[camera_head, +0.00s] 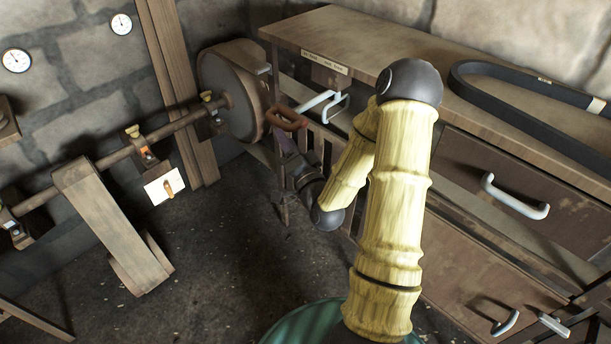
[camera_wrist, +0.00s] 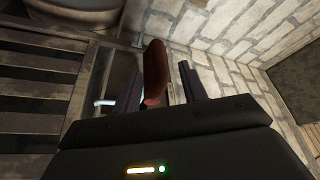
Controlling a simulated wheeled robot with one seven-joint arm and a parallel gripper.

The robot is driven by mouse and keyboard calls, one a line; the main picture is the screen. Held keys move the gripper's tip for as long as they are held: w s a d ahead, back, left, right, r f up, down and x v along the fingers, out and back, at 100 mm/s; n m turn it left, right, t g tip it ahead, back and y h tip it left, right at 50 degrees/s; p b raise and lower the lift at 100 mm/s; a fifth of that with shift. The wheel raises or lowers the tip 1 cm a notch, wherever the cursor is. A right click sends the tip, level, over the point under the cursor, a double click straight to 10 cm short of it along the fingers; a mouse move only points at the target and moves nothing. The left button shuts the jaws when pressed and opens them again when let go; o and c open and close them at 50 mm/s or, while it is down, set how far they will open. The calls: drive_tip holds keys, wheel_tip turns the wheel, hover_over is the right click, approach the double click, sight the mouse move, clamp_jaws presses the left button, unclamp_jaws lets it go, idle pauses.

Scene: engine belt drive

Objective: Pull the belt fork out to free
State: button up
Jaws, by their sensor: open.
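The belt fork appears to be the bar with a red-brown grip (camera_head: 287,119) beside the drum at the bench's left end. In the wrist view the red-brown grip (camera_wrist: 154,70) stands between the two dark fingers of my gripper (camera_wrist: 160,88). The fingers are open, with a visible gap on the right side of the grip. I cannot tell whether the left finger touches it. The fork's far end is not clear.
A pale bent handle (camera_head: 322,101) lies close behind the grip. A round drum (camera_head: 232,88) on a shaft (camera_head: 110,158) stands to the left. The bench (camera_head: 352,40) with drawers fills the right, bearing a black belt (camera_head: 500,69). The floor (camera_head: 225,255) is clear.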

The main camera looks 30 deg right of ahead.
drive_tip(key=p+v, duration=0.2)
drive_tip(key=p, duration=0.1)
drive_tip(key=shift+s+d+r, duration=0.1)
drive_tip(key=shift+s+d, duration=0.05)
drive_tip(key=shift+s, duration=0.05)
drive_tip(key=shift+s+p, duration=0.1)
drive_tip(key=shift+p, duration=0.45)
drive_tip(key=p+v, duration=0.8)
drive_tip(key=shift+f, duration=0.25)
